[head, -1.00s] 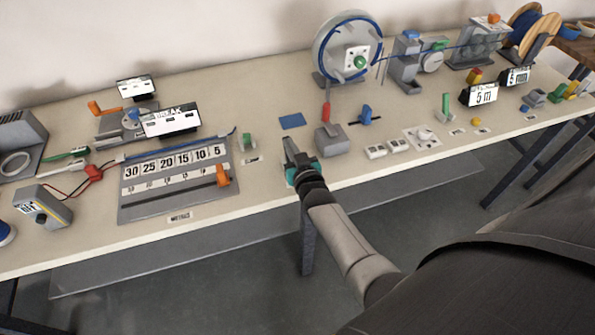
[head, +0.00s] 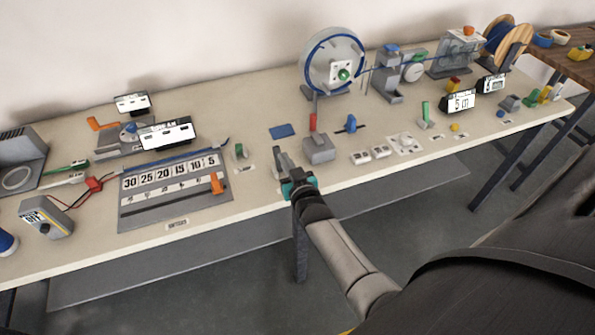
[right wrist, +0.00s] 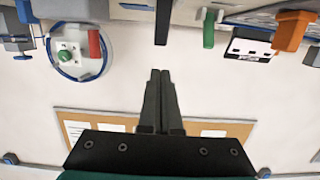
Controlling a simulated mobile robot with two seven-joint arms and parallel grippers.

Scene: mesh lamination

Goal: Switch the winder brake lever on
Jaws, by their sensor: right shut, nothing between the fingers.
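A red lever (head: 313,122) stands upright on a grey box (head: 319,149) in front of the blue-rimmed winder wheel (head: 334,63). I take it for the brake lever; no readable label confirms this. My right gripper (head: 279,151) is shut and empty, left of the grey box near the table's front edge, apart from the lever. In the right wrist view the shut fingers (right wrist: 160,72) show at the middle, with the red lever (right wrist: 95,43) and wheel (right wrist: 61,72) upside down at the left. My left gripper is not in view.
A blue knob on a slot (head: 351,124) and a green lever (head: 425,113) stand right of the grey box. A green part (head: 239,151) and a scale plate with an orange slider (head: 216,184) lie left of my gripper. A flat blue pad (head: 282,131) lies behind it.

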